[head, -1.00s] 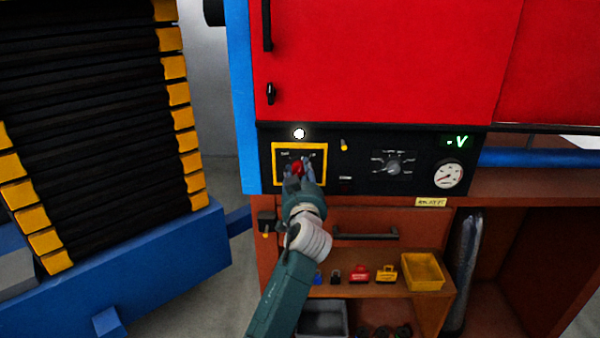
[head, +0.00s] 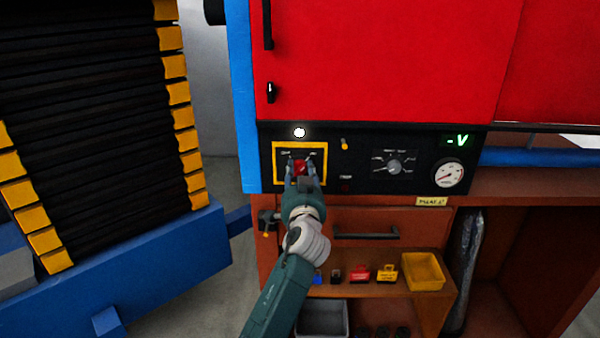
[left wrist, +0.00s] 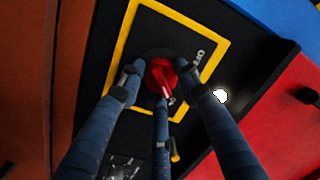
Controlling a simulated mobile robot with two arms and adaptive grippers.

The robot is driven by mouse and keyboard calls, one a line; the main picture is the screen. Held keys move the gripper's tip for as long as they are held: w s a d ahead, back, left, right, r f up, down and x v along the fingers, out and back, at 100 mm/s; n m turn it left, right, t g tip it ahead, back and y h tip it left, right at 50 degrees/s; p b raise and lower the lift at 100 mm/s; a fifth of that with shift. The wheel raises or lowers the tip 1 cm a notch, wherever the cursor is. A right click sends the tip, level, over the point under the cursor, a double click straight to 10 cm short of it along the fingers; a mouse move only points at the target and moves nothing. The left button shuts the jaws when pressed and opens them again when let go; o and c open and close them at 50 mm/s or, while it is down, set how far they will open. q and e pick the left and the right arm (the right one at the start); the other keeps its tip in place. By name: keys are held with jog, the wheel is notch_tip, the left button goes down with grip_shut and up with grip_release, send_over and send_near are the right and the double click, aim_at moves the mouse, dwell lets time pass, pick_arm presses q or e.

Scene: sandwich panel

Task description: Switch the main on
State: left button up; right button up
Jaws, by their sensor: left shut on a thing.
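The red main switch knob (head: 299,167) sits inside a yellow square frame (head: 275,165) at the left end of the black control panel. My left gripper (head: 303,172) reaches up to it from below, with its fingers around the knob. In the left wrist view the red knob (left wrist: 159,77) shows between the three dark fingers of the gripper (left wrist: 160,85), which are shut on it. White lettering shows on the panel beside the knob, partly hidden by a finger. My right gripper is not in view.
A white lamp (head: 299,132) glows above the frame. To the right are a grey selector (head: 394,167), a green display (head: 456,141) and a round gauge (head: 448,175). A drawer handle (head: 365,235) and a shelf with padlocks and a yellow bin (head: 424,271) are below.

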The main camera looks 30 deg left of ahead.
pick_arm(q)
jog(key=shift+r+m, duration=0.3)
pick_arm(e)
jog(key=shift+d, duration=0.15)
pick_arm(q)
jog(key=o, duration=1.1)
jog(key=shift+o, duration=0.3)
jog(key=shift+d+f, duration=0.1)
jog(key=shift+d, duration=0.05)
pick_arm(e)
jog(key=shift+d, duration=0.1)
pick_arm(q)
jog(key=shift+f, duration=0.1)
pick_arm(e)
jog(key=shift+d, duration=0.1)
pick_arm(q)
jog(key=v, duration=1.2)
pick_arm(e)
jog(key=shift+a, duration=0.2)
pick_arm(q)
jog(key=shift+w+f, duration=0.1)
jog(key=shift+f, duration=0.05)
